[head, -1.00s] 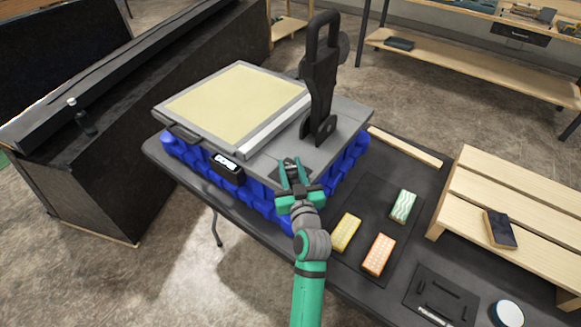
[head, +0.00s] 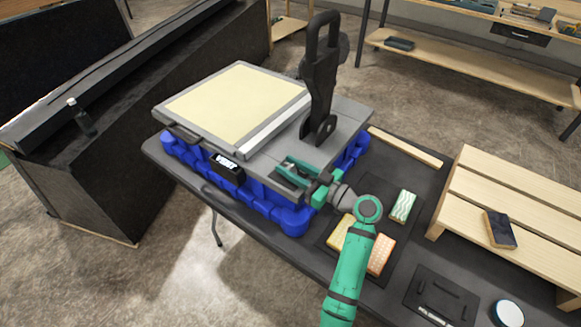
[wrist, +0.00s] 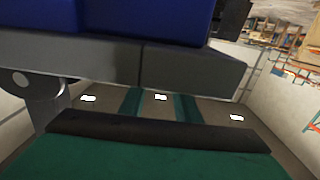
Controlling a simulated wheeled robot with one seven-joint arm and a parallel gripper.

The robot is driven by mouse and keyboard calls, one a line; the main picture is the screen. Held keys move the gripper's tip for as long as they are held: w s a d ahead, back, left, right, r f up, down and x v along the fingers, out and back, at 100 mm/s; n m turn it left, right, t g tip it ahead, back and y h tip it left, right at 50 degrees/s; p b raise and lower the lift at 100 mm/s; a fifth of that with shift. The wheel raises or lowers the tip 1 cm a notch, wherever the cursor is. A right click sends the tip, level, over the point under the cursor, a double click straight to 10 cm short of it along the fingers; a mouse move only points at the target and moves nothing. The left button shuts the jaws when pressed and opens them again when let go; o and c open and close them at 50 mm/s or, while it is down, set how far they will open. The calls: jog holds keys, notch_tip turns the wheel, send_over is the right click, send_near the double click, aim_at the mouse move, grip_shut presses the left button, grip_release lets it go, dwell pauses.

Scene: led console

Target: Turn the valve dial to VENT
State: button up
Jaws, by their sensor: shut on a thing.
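The console (head: 350,118) is a grey deck with a cream panel, sitting on a blue base on the table. Its small black display (head: 227,167) at the front edge reads "VENT" in white. The valve dial (head: 291,170) is at the deck's front right corner, by a dark square plate, mostly hidden between my fingers. My gripper (head: 288,169) has green fingers, comes in from the right and is shut on the dial. In the wrist view, my green gripper body (wrist: 150,158) fills the bottom, and the dial cannot be made out.
A tall black lever handle (head: 319,80) stands on the deck behind my gripper. Yellow, orange and green-striped blocks lie on a dark mat (head: 373,220) to the right. A slatted wooden stand (head: 470,190) is at the far right.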

jog(key=n+g+y, duration=0.1)
jog(key=n+g, duration=0.1)
jog(key=g, duration=0.2)
jog(key=n+g+y, duration=0.2)
jog(key=n+g, duration=0.1)
jog(key=shift+w+g+y, duration=0.1)
jog(key=shift+g+y, duration=0.2)
jog(key=shift+g, duration=0.1)
jog(key=shift+n+g, duration=1.8)
jog(key=shift+g, duration=0.7)
jog(key=shift+f+n+g, duration=0.1)
jog(key=shift+n+g, duration=0.2)
jog(key=shift+g, duration=0.2)
jog(key=o, duration=1)
jog(key=shift+o, duration=0.2)
jog(key=shift+d, duration=0.15)
